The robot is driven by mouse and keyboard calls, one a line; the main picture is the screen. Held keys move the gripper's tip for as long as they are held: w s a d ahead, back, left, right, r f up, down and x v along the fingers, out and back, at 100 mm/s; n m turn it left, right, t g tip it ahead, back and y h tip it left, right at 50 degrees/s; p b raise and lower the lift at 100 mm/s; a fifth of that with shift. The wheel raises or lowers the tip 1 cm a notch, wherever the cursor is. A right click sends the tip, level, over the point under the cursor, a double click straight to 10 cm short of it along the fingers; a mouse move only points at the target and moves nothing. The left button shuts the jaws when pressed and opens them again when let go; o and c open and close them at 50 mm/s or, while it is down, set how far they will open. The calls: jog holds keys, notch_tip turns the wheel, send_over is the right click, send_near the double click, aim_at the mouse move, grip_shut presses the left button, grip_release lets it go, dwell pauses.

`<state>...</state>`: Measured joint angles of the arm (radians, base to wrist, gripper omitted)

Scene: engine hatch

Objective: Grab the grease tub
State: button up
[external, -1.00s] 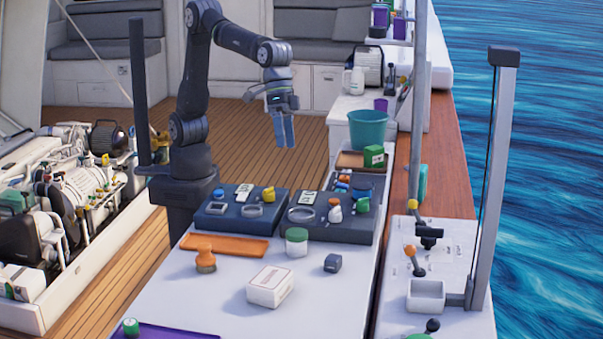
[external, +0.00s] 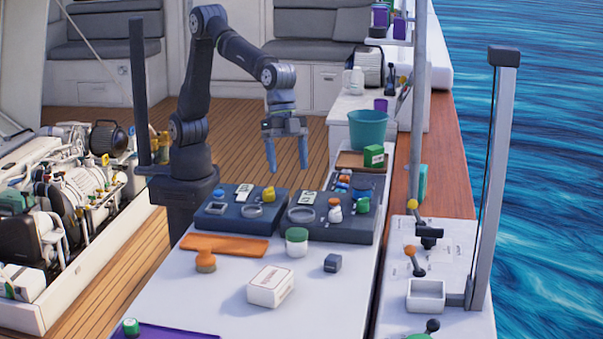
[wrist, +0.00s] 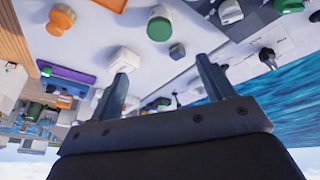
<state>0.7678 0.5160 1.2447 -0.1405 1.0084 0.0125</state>
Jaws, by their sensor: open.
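A white tub with a green lid (external: 297,242), which looks like the grease tub, stands upright on the white table, in front of the dark trays. In the wrist view the tub (wrist: 159,24) shows near the top, beyond my fingers. My gripper (external: 287,168) is open and empty, fingers pointing down, in the air above and behind the dark trays. It is well apart from the tub. In the wrist view the open gripper (wrist: 162,68) has nothing between its fingers.
An orange-topped piece (external: 205,260), a white box (external: 271,286) and a small dark block (external: 333,263) stand around the tub. Behind it are two dark trays (external: 214,222) with small parts. An orange tray (external: 224,248) lies at left. A teal bucket (external: 368,128) stands at back right.

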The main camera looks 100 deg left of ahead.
notch_tip(320, 180, down, 2)
jog(key=d+m, duration=0.1)
jog(key=m, duration=0.3)
send_near(296, 230)
jog(key=shift+m, duration=0.3)
jog(key=x, duration=0.7)
jog(key=shift+w+d+f, duration=0.1)
jog(key=shift+d+f, duration=0.15)
jog(key=shift+d, duration=0.15)
jog(key=x, duration=0.5)
jog(key=shift+a+f, duration=0.2)
jog(key=shift+a, duration=0.05)
jog(key=shift+c, duration=0.2)
jog(key=c, duration=1.1)
